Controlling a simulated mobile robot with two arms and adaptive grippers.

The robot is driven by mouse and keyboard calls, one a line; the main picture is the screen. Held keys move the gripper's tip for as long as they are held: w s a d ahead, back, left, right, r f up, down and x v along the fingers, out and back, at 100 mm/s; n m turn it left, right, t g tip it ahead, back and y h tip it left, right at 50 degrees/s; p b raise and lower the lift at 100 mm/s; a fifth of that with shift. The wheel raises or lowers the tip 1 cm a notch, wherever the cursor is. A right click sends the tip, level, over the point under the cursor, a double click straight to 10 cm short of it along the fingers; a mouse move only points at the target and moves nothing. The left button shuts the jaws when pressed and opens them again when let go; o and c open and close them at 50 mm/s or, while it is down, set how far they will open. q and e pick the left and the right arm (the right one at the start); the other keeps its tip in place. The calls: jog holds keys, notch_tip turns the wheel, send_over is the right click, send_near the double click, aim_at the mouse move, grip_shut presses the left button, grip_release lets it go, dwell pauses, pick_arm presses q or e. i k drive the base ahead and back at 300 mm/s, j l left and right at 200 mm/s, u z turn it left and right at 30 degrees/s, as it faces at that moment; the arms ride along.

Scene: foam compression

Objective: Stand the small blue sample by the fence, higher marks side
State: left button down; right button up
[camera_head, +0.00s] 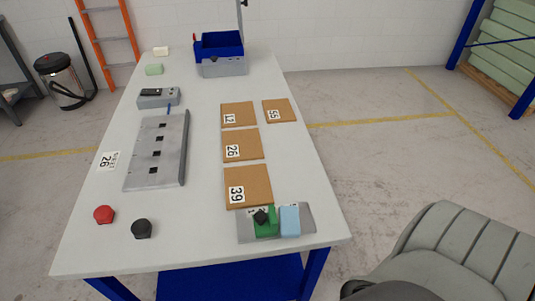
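A small light blue block (290,221) stands at the front right of the table, on the right part of a grey plate (243,236). Left of it on the same plate is a green piece (272,214) with a black knob (261,216). Small labels or marks show partly behind these pieces, too small to read. A longer grey plate (141,173) with several dark square holes lies at the left, with a raised wall (184,150) along its right side. Which part is the fence, I cannot tell for sure. Neither gripper is in view.
Brown boards labelled 39 (251,187), 26 (251,145), 12 (244,107) and 55 (283,107) lie mid-table. A red button (104,214) and black button (142,229) sit front left. A blue box (220,47) stands at the back. A grey chair (440,255) is at the lower right.

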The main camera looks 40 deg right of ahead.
aim_at(289, 225)
jog(key=l+u, duration=0.3)
jog(key=k+l+u, duration=0.1)
jog(key=l+u, duration=0.15)
jog(key=l, duration=0.25)
jog(key=k+l+u, duration=0.1)
jog(key=l+u, duration=0.2)
jog(key=k+l+u, duration=0.25)
jog(key=l, duration=0.25)
jog(key=l+u, duration=0.3)
jog(key=k+l, duration=0.05)
